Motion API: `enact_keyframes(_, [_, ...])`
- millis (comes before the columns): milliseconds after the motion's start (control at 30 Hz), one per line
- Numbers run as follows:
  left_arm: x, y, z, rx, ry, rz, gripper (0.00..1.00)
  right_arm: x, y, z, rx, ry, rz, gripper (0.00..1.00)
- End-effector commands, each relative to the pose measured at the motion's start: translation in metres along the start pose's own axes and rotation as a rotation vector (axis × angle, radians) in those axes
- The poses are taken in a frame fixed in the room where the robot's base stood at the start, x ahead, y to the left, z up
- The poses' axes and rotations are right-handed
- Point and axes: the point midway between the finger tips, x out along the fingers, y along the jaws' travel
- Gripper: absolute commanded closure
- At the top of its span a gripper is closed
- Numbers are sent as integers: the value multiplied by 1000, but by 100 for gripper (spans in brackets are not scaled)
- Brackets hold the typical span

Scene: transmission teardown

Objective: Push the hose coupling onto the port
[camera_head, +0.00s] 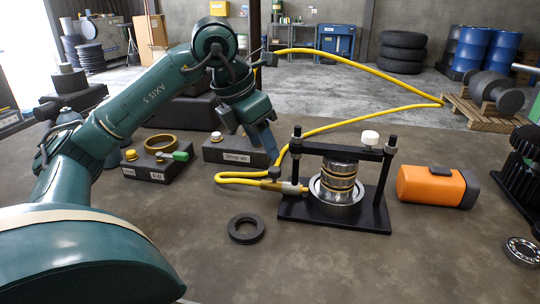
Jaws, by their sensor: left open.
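A pale grey fitting (292,188), apparently the hose coupling, lies at the hose's end, at the left side of a metal drum (338,185) in the stand. I cannot tell whether it is seated on a port or only beside it; the port itself is not clear. My left gripper (274,160) points down just above and left of the fitting, near a small dark piece of the hose. Its jaws are open, seen edge-on. My right gripper is out of view.
A labelled dark block (234,150) stands behind my left gripper. Another block (152,171) with a brass ring stands further left. A black ring (246,229) lies in front. An orange case (432,186) stands right of the press. The front bench is mostly clear.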

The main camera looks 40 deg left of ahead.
Motion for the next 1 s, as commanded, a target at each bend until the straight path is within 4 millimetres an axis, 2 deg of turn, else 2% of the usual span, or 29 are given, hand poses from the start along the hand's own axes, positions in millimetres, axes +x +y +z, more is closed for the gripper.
enact_keyframes(33, [-15, 0, 2, 0, -6, 1, 53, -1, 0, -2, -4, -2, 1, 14])
enact_keyframes(100, [-29, 0, 2, 0, -5, 1, 53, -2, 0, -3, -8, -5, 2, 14])
enact_keyframes(300, [-56, 0, 1, 1, -3, -1, 53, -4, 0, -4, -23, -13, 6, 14])
enact_keyframes(500, [-63, 0, 0, 1, -1, -1, 53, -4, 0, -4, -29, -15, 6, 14])
enact_keyframes(1000, [-62, 0, 0, 1, 0, -2, 53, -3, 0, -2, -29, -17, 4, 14])
